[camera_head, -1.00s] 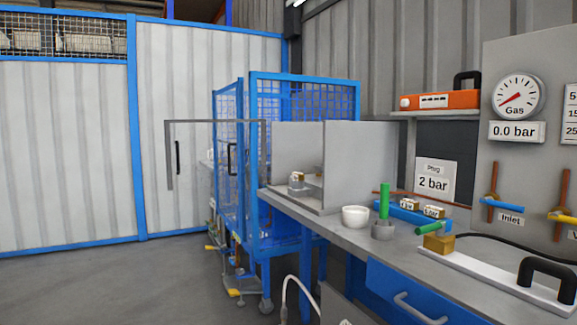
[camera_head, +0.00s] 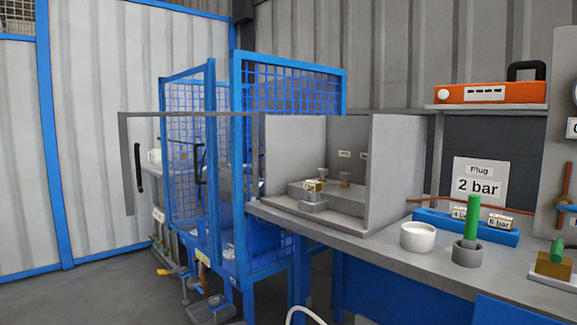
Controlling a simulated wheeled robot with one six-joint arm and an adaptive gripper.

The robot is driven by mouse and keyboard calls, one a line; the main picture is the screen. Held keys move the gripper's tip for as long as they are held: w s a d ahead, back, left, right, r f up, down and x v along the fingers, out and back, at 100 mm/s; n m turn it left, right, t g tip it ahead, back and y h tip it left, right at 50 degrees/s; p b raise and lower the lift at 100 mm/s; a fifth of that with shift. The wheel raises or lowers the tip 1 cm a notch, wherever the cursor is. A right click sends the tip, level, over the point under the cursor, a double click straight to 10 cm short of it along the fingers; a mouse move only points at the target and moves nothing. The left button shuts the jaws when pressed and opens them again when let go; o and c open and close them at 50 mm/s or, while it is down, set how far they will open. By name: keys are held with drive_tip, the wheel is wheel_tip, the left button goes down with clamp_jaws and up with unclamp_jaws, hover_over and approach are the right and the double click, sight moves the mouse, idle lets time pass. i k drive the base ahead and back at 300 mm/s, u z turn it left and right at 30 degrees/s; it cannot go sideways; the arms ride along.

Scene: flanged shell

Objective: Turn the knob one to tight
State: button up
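A grey fixture (camera_head: 333,200) sits on the bench inside a box with grey side walls. It carries small grey knob-like parts, one near the front (camera_head: 314,206) and others behind it (camera_head: 321,172) (camera_head: 345,177), with brass pieces among them. I cannot tell which of these is knob one, or how far any is turned. Small white labels (camera_head: 344,154) on the back wall are too small to read. My gripper is not in view.
A grey-framed clear door with a black handle (camera_head: 139,168) stands open left of the box. A blue mesh cage (camera_head: 290,90) stands behind. A white bowl (camera_head: 418,236), a green-handled tool in a grey cup (camera_head: 467,253) and a blue plug rack (camera_head: 440,221) occupy the bench at right.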

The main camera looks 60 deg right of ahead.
sight(322, 171)
drive_tip(key=z, duration=0.05)
drive_tip(key=i, duration=2.4)
drive_tip(key=z, duration=3.95)
